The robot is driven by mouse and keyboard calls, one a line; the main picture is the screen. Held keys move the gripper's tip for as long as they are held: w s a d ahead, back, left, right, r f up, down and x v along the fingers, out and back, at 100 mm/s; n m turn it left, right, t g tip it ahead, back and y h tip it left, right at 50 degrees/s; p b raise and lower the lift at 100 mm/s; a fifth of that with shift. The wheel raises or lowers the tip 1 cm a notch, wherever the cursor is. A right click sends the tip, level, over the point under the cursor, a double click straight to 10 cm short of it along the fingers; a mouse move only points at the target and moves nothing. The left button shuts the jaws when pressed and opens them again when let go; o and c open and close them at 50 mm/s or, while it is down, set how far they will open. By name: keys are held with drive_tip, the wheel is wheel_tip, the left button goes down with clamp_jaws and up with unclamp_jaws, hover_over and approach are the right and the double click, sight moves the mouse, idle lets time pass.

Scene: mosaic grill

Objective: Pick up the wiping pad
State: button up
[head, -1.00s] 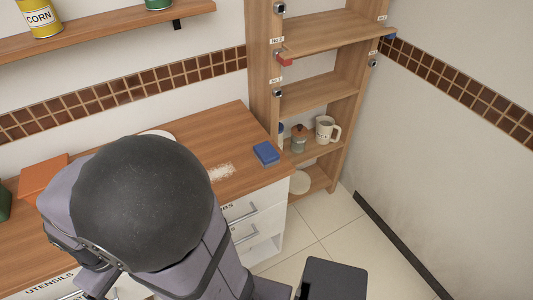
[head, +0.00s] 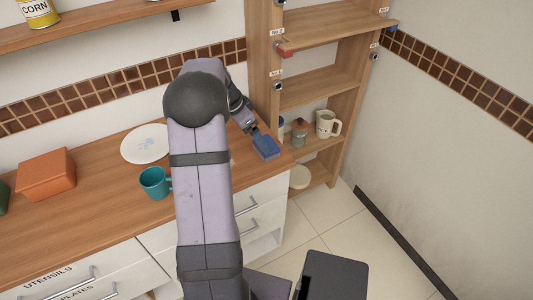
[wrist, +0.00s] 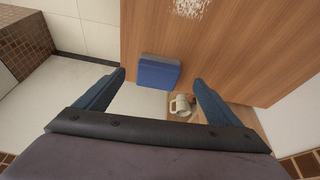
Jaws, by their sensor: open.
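The wiping pad (head: 266,147) is a small blue block with a grey layer. It lies on the wooden counter (head: 95,212) near its right end. In the wrist view the blue pad (wrist: 158,73) shows ahead, between the two finger lines and beyond the tips. My gripper (head: 258,135) is just above the pad's left side in the head view; contact cannot be told there. In the wrist view my gripper (wrist: 160,80) is open, with its blue fingers wide apart and nothing between them.
A white powdery patch (wrist: 190,8) lies on the counter near the pad. A white plate (head: 147,144), a teal mug (head: 154,183) and an orange box (head: 46,175) stand further left. The wooden shelf (head: 318,92) with a cream mug (head: 327,124) and jar rises just right of the pad.

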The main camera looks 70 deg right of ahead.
drive_tip(key=shift+s+d+m, duration=0.4)
drive_tip(key=shift+s+d, duration=0.2)
drive_tip(key=shift+s, duration=0.15)
drive_tip(key=shift+p+x, duration=1.85)
drive_tip(key=shift+x, duration=1.75)
drive_tip(key=shift+s+d, duration=0.15)
drive_tip(key=shift+d, duration=0.05)
drive_tip(key=shift+c, duration=0.3)
drive_tip(key=shift+r, duration=0.1)
drive_tip(key=c, duration=1.1)
wheel_tip(320, 180, up, 10)
drive_tip(key=b, duration=0.3)
